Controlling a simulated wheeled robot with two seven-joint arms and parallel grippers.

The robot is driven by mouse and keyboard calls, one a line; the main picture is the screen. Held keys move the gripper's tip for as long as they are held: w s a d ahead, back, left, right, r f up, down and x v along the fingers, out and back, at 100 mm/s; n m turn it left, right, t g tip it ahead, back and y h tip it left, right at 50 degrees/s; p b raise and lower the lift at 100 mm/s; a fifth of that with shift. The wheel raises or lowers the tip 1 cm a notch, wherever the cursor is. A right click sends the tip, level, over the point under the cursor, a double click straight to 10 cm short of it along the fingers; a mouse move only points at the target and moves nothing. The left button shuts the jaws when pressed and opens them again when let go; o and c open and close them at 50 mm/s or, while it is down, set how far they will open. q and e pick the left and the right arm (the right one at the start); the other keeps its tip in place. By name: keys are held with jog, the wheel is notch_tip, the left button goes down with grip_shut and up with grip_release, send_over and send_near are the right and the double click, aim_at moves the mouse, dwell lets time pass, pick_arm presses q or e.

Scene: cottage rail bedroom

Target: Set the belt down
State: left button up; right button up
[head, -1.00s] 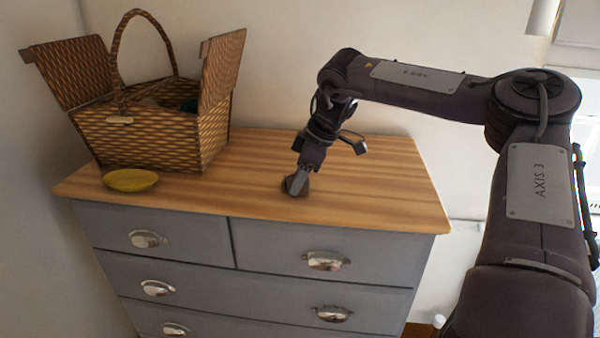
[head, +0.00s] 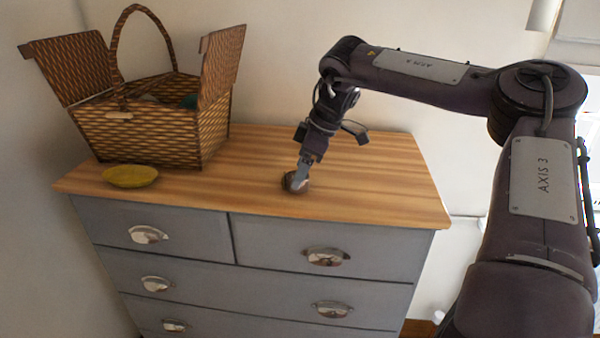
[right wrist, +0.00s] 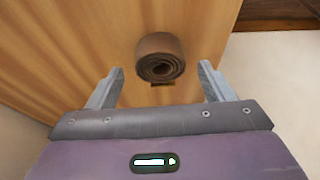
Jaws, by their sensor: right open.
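The belt (head: 290,182) is a brown rolled coil resting on the wooden top of the dresser, near its front edge. In the right wrist view the coiled belt (right wrist: 161,57) lies just beyond and between the fingertips, with space on both sides. My right gripper (head: 299,180) is open, its fingers pointing down at the belt and partly covering it in the head view. The right gripper also shows in the right wrist view (right wrist: 161,75), its two fingers spread apart. My left gripper is not in view.
A wicker basket (head: 140,137) with raised lids stands at the back left of the dresser top (head: 375,185). A yellow dish (head: 130,176) sits in front of the basket. The right part of the top is clear. A wall rises behind.

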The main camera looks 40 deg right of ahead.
jog(key=b+v, duration=0.1)
jog(key=v, duration=0.9)
jog(key=shift+s+r, duration=0.2)
jog(key=shift+r, duration=0.15)
